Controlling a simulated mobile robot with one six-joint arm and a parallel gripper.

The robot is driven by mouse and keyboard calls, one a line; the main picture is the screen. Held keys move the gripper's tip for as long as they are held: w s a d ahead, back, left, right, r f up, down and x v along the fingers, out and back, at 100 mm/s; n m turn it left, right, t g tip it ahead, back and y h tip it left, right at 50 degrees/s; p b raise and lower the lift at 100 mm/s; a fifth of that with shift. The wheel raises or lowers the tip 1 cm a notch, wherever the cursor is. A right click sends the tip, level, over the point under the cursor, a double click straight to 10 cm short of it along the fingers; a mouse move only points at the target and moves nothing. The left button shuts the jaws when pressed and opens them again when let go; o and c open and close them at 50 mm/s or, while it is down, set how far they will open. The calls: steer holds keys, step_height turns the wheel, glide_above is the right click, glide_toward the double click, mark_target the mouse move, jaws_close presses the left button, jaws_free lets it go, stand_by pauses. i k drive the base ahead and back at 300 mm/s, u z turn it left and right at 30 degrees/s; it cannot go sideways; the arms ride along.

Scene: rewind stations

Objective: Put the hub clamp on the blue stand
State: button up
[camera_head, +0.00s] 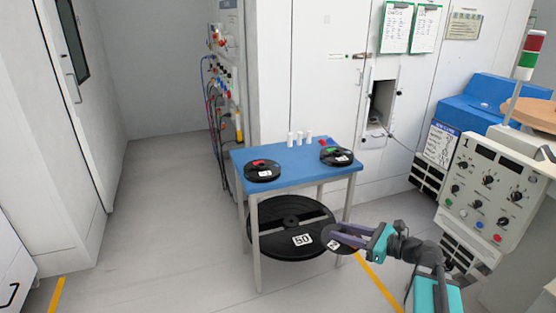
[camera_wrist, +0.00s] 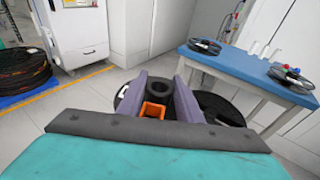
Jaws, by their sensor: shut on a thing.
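The blue stand (camera_head: 295,172) is a blue-topped table on grey legs; it also shows at the right of the wrist view (camera_wrist: 235,66). My gripper (camera_head: 345,236) is low, in front of the stand's right side, below its top. In the wrist view its two grey-purple fingers are shut on what looks like the hub clamp, an orange piece (camera_wrist: 153,112) with a black ring (camera_wrist: 157,88) beyond it. A dark disc with a white label shows around the fingertips; I cannot tell whether it is joined to the clamp. The clamp's lower part is hidden.
On the stand are a reel with a red piece (camera_head: 262,172), a reel with a green piece (camera_head: 336,157) and white posts (camera_head: 299,139). A large reel marked 50 (camera_head: 280,220) is under it. A control panel (camera_head: 490,190) stands right. The floor at left is clear.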

mark_target(257, 153)
steer(key=u, duration=0.15)
steer(key=i, duration=1.85)
steer(key=u, duration=1.85)
